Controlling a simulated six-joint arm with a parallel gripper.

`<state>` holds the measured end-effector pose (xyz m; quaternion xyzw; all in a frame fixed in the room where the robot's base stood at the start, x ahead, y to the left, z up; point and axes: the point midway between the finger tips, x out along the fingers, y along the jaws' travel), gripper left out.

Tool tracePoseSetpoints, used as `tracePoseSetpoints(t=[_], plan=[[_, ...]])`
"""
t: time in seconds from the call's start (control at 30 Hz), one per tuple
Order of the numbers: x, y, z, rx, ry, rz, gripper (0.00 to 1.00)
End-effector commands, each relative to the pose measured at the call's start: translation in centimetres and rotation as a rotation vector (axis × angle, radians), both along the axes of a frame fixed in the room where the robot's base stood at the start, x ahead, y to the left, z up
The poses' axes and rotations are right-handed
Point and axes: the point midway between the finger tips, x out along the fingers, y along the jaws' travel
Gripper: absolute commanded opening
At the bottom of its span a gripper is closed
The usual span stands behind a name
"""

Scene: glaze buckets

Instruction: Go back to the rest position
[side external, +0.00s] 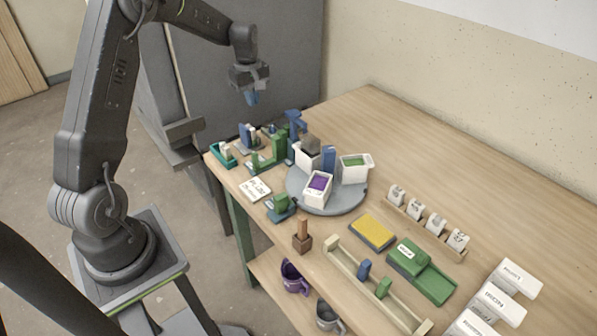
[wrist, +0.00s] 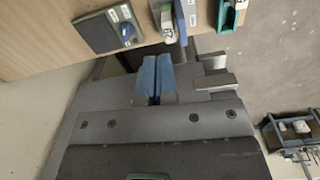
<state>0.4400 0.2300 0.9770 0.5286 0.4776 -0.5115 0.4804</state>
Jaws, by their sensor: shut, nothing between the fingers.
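My gripper (side external: 252,98) hangs in the air past the far left end of the wooden table, above and behind the small blue and green items there. Its blue fingers point down. In the wrist view the two blue fingers (wrist: 156,77) lie side by side, shut, with nothing between them. No held object shows in either view. The rest position has no visible mark.
On the table (side external: 455,160), a grey round turntable (side external: 345,207) bears white buckets, one with purple glaze (side external: 319,183) and one with green (side external: 354,161). A yellow sponge-like block (side external: 372,231), a green box (side external: 436,284) and labelled white blocks stand to the right.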

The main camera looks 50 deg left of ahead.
Motion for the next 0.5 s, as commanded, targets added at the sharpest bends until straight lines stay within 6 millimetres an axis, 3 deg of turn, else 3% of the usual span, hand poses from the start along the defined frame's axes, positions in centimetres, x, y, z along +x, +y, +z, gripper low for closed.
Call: tracePoseSetpoints(t=[0.03,0.2,0.37,0.5], plan=[[-0.1,-1.7,1.9,0.014,-0.021,-0.060,0.00],[-2.2,-8.4,7.9,0.067,-0.088,-0.326,0.00],[-5.8,-14.5,12.2,0.123,-0.152,-0.588,0.00],[-10.0,-19.2,14.6,0.178,-0.208,-0.813,0.00]])
